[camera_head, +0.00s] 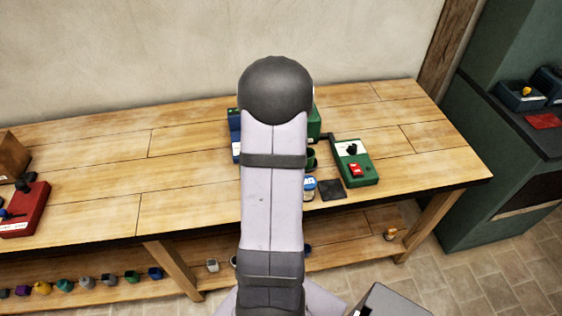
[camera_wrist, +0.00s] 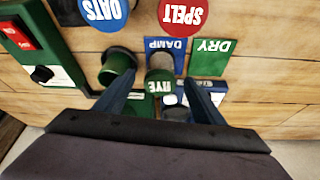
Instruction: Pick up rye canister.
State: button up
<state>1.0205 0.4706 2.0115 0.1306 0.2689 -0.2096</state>
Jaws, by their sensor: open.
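The rye canister shows in the wrist view as a round green RYE label (camera_wrist: 161,89), upside down, between the two fingers. My gripper (camera_wrist: 159,80) is open, with one dark finger on each side of the label. Whether either finger touches it cannot be told. A grey cylindrical part (camera_wrist: 161,62) shows just above the label; I cannot tell if it belongs to the canister. In the head view my arm hides the gripper and the rye canister.
Close by are a blue OATS disc (camera_wrist: 102,10), a red SPELT disc (camera_wrist: 182,13), a green cup (camera_wrist: 117,66), a blue DAMP panel (camera_wrist: 178,45) and a green DRY panel (camera_wrist: 210,60). A green switch box (camera_head: 367,170) stands right.

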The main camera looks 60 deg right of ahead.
jog(key=shift+p+x, duration=0.7)
jog(key=shift+x, duration=1.45)
jog(key=shift+w+d, duration=0.1)
jog(key=shift+r, duration=0.1)
jog(key=c, duration=1.3)
